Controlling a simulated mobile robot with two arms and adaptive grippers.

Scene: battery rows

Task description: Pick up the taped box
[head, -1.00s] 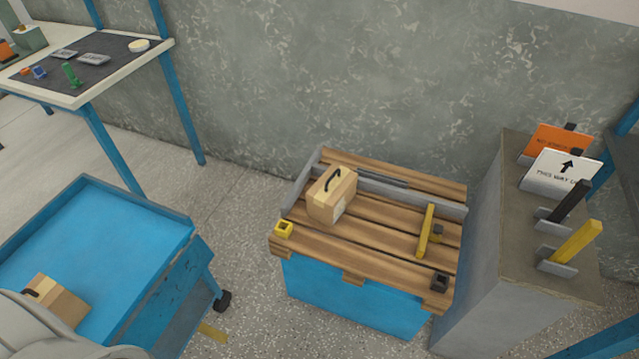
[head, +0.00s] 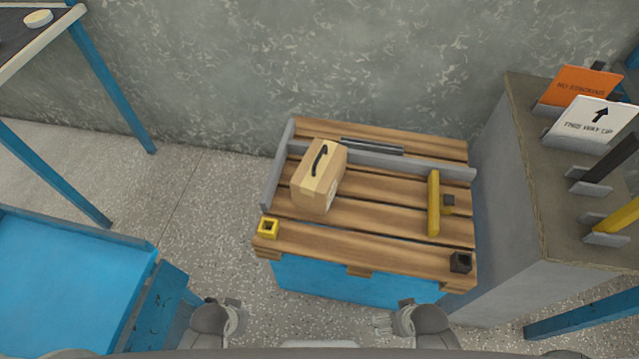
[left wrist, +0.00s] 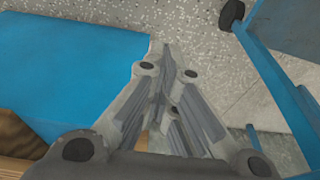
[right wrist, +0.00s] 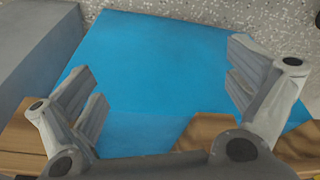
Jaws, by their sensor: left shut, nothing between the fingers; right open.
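A tan cardboard box (head: 318,177) with a paler tape strip, a black handle on top and a pale label stands on the slatted wooden pallet (head: 385,205), near its left side. In the head view my left gripper (head: 235,308) and right gripper (head: 393,315) are both low in the picture, in front of the pallet and apart from the box. The left wrist view shows the left gripper (left wrist: 168,55) shut and empty. The right wrist view shows the right gripper (right wrist: 158,65) open and empty. Neither wrist view shows the box.
The pallet sits on a blue base (head: 350,283) with grey rails, a yellow bar (head: 433,203) and corner sockets. A grey cabinet (head: 530,210) with signs stands close at right. A blue cart (head: 70,280) is at left, with floor between.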

